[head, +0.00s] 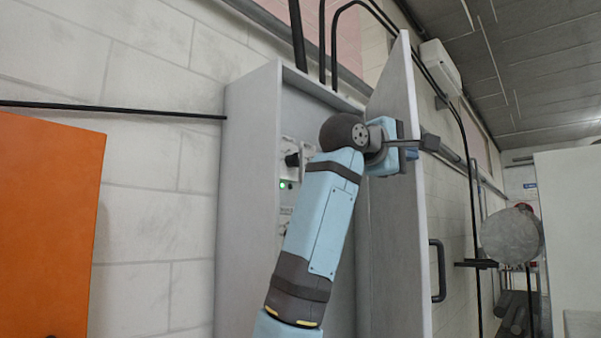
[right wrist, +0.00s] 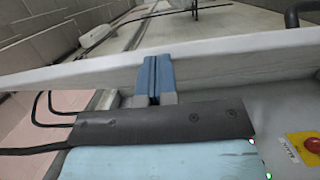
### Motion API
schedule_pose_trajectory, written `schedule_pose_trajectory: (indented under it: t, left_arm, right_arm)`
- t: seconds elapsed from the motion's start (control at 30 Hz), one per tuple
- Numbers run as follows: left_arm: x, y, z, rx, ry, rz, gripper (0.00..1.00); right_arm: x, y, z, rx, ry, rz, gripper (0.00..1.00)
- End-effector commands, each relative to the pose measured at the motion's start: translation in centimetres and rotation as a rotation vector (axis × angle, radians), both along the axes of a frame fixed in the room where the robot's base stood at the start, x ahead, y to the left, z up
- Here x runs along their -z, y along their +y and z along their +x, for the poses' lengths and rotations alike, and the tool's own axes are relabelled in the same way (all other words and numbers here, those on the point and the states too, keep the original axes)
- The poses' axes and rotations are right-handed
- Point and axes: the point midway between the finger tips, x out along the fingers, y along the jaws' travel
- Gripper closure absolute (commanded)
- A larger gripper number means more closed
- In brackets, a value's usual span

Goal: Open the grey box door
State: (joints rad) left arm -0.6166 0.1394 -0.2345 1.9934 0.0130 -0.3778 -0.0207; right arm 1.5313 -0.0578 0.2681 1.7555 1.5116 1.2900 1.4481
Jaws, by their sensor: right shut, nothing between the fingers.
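The grey box (head: 250,200) is mounted on the wall. Its door (head: 395,235) is swung wide open to the right, standing out from the box. A black handle (head: 438,270) is on the door's outer face. My right gripper (head: 412,152) is at the upper part of the door, with the arm reaching across the opening in front of the inner face. In the right wrist view its blue fingers (right wrist: 155,75) are closed together against or close to the pale door (right wrist: 235,62); contact is unclear. Nothing is held. My left gripper is out of view.
Inside the box are a black knob (head: 292,160) and a green light (head: 283,185). The right wrist view shows a red button (right wrist: 313,145) on yellow. An orange panel (head: 45,230) stands at left. Black cables (head: 322,45) run above the box.

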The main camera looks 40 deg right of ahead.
Motion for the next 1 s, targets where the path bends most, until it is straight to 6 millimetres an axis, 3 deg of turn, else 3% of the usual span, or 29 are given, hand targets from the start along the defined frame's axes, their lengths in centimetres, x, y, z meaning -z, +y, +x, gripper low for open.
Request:
schedule_pose_trajectory:
  t: [0.2,0.4,0.7,1.0]
  left_arm:
    - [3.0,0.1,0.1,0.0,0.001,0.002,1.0]
    - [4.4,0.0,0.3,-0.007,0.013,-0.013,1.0]
    - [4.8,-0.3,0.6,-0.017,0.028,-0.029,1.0]
    - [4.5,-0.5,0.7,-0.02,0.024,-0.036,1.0]
  right_arm:
    - [0.5,-7.5,-6.4,-0.077,-0.016,0.004,1.0]
    - [0.5,-15.1,-10.4,-0.266,-0.016,0.002,1.0]
    - [0.1,-25.3,-13.1,-0.502,-0.008,0.001,1.0]
    - [0.0,-31.2,-13.4,-0.538,0.0,0.001,1.0]
